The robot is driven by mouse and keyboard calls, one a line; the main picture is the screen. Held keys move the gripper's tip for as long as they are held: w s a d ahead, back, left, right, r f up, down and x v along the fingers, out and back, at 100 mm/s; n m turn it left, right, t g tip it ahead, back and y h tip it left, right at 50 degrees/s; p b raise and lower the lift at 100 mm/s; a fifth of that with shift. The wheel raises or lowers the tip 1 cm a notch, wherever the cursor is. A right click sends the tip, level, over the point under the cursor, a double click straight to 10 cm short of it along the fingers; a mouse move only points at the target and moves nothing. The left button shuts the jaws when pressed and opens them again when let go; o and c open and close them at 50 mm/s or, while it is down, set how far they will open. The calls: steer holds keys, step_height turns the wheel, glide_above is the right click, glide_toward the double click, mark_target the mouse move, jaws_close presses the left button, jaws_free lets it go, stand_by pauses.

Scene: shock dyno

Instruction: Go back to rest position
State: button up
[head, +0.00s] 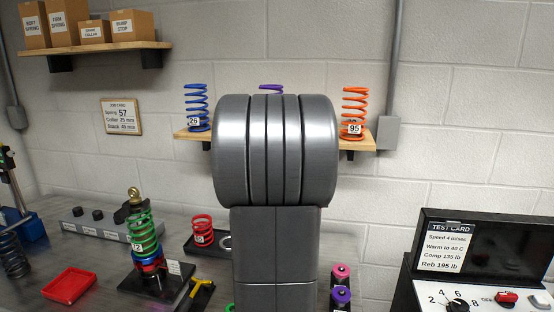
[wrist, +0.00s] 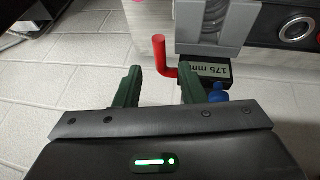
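My gripper (wrist: 164,82) shows in the wrist view with its two dark green fingers apart. Nothing is held between them. A bent red handle (wrist: 160,55) appears beyond the gap between the fingers. In the head view my grey arm stands upright in the middle, and my gripper is not visible there.
The bench holds a green spring assembly (head: 143,235), a red spring (head: 203,229), a red tray (head: 69,284) and a control panel (head: 470,297) at right. A wall shelf carries a blue spring (head: 196,105) and an orange spring (head: 355,105). My arm hides the centre.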

steer(key=shift+s+x, duration=0.2)
steer(key=shift+x, duration=1.75)
steer(key=shift+a, duration=0.1)
